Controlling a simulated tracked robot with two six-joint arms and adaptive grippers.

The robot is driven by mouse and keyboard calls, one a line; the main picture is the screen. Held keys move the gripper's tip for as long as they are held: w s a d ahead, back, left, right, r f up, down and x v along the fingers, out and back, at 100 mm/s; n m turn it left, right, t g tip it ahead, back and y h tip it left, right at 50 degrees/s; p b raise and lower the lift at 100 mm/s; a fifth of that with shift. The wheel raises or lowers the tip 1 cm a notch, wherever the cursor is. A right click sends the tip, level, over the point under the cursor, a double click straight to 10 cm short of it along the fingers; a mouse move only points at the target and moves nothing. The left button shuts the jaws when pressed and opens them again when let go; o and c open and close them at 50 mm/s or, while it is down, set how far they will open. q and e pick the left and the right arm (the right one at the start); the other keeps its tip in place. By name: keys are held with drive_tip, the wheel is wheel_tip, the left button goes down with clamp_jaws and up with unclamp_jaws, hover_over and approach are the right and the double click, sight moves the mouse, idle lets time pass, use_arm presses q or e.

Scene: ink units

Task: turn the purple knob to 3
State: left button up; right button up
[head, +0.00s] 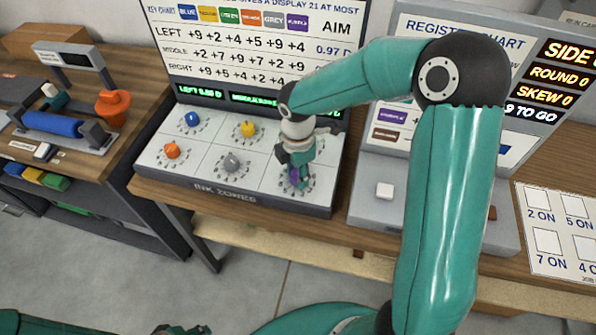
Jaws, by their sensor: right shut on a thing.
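The purple knob (295,178) is at the lower right of the ink zones panel (190,165), on a dial ring of small marks. My right gripper (298,172) comes down from above and is shut on the purple knob. The fingers and wrist cover much of the knob and part of its dial, so I cannot read its setting. Blue (193,119), yellow (248,129), orange (172,151) and grey (232,163) knobs sit on the same panel.
Behind the panel stands a key chart board (260,45) with green displays, partly hidden by my right arm. A register chart console (370,190) with a white button (384,191) is to the right. A side bench (90,150) holds a blue roller (52,124).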

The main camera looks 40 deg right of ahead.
drive_tip(key=shift+m+b, duration=0.3)
drive_tip(key=shift+m, duration=0.1)
drive_tip(key=m+b, duration=0.1)
drive_tip(key=m, duration=0.1)
drive_tip(key=shift+f+m+b, duration=0.1)
drive_tip(key=shift+m+b, duration=0.25)
drive_tip(key=shift+m, duration=0.05)
drive_tip(key=m+b, duration=0.2)
drive_tip(key=m, duration=0.3)
drive_tip(key=shift+b, duration=0.3)
drive_tip(key=m+b, duration=0.1)
drive_tip(key=m, duration=0.4)
drive_tip(key=shift+w+b, duration=0.1)
drive_tip(key=shift+b, duration=0.3)
drive_tip(key=m+b, duration=0.1)
drive_tip(key=m, duration=0.3)
drive_tip(key=shift+r+m, duration=0.2)
drive_tip(key=shift+m, duration=0.1)
drive_tip(key=o, duration=1.2)
drive_tip(key=shift+c, duration=0.2)
